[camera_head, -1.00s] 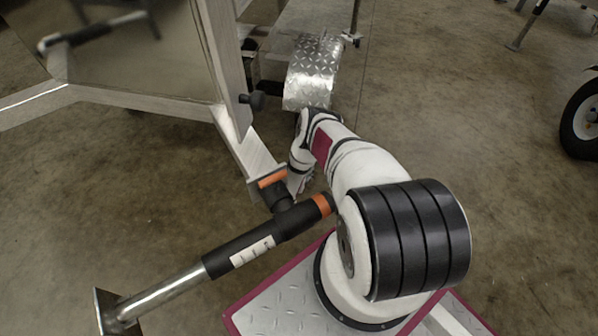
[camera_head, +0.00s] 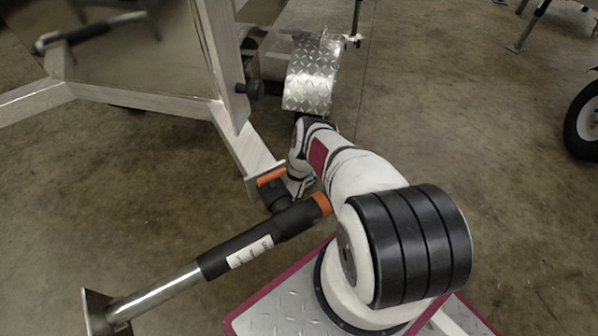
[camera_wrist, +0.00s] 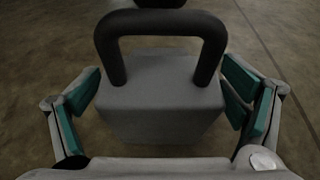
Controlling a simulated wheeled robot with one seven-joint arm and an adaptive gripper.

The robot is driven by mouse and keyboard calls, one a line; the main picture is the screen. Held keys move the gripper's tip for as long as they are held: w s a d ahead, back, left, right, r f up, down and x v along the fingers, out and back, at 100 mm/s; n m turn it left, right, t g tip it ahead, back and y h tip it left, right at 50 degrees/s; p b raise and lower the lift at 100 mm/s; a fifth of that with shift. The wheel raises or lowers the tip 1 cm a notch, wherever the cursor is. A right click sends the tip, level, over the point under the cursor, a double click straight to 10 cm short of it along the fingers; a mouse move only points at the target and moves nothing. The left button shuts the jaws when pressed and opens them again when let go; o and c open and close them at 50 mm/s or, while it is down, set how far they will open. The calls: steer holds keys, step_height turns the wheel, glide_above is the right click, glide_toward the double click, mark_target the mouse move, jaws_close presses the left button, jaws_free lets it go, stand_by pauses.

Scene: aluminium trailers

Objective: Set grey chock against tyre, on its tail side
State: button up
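The grey chock (camera_wrist: 160,118) with a black loop handle (camera_wrist: 160,20) shows in the wrist view. My gripper (camera_wrist: 160,82) has its two teal-padded fingers on either side of the chock, and the pads appear pressed against its sides. The chock's underside and any gap to the floor cannot be made out. In the head view, a diamond-plate fender (camera_head: 312,72) stands beyond my arm. The tyre beneath it is mostly hidden by the fender and frame. My arm reaches toward this fender, and my gripper and the chock are hidden there.
The trailer's pale frame (camera_head: 232,135) and a jack with a black and orange handle (camera_head: 270,235) stand left of my arm. Another trailer's tyre (camera_head: 585,120) is at the right edge. The concrete floor (camera_head: 460,120) between is clear.

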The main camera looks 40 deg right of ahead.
steer(key=shift+r, duration=0.1)
steer(key=shift+s+a+r, duration=0.15)
steer(key=shift+a, duration=0.05)
steer(key=p+v, duration=0.3)
steer(key=v, duration=0.4)
stand_by(0.4)
